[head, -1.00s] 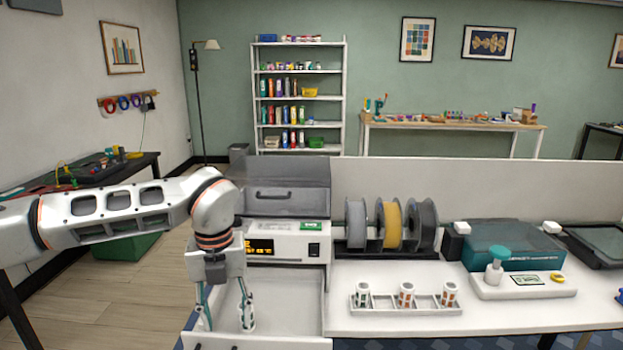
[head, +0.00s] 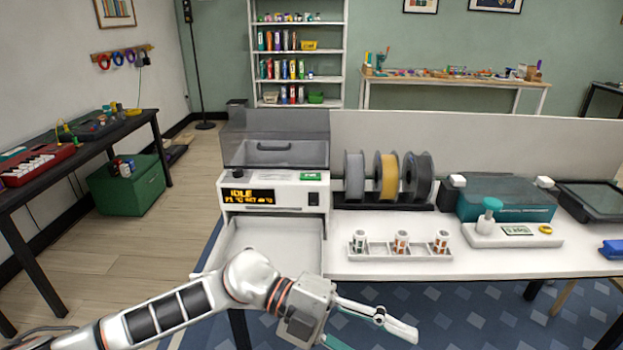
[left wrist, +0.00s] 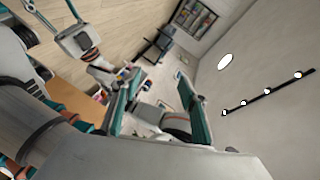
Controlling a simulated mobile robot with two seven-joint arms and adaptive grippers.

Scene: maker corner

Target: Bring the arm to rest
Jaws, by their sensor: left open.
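My left arm comes in at the bottom left of the head view and bends to the right. My left gripper (head: 375,337) hangs in front of the bench's front edge, low in the picture, with its fingers spread and nothing between them. One finger is partly cut off by the frame's lower edge. In the left wrist view the two teal-padded fingers of the left gripper (left wrist: 160,98) stand wide apart and empty. A grey-white gripper-like part, possibly of my right arm, shows at the upper left there; its finger state is unclear.
The white machine (head: 272,197) with an IDLE display has its pale drawer (head: 308,247) open, just behind my left arm. A rack (head: 385,252) with three small containers stands on the bench right of it. Blue patterned floor lies in front.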

